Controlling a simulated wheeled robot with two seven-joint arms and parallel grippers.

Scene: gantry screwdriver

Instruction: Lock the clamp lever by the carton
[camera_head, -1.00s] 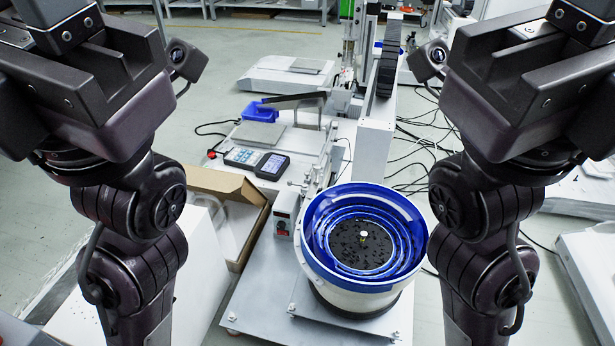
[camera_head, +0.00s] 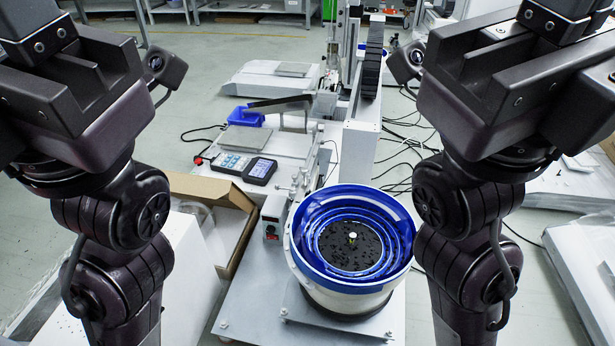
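The open brown carton (camera_head: 240,245) stands left of centre, beside the feeder's base plate. Small silver metal fittings (camera_head: 300,186) stand just right of it, behind a small control box; the clamp lever may be among them, but it is too small to tell, as is its position. My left gripper (camera_head: 70,85) is raised at the upper left, and my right gripper (camera_head: 510,85) at the upper right. Only their dark bodies show. The fingertips are cut off by the top edge, so their opening is hidden. Both are well apart from the carton and the fittings.
A blue-rimmed bowl feeder (camera_head: 300,250) stands on a grey base plate (camera_head: 245,310). Cables lie on the floor at right.

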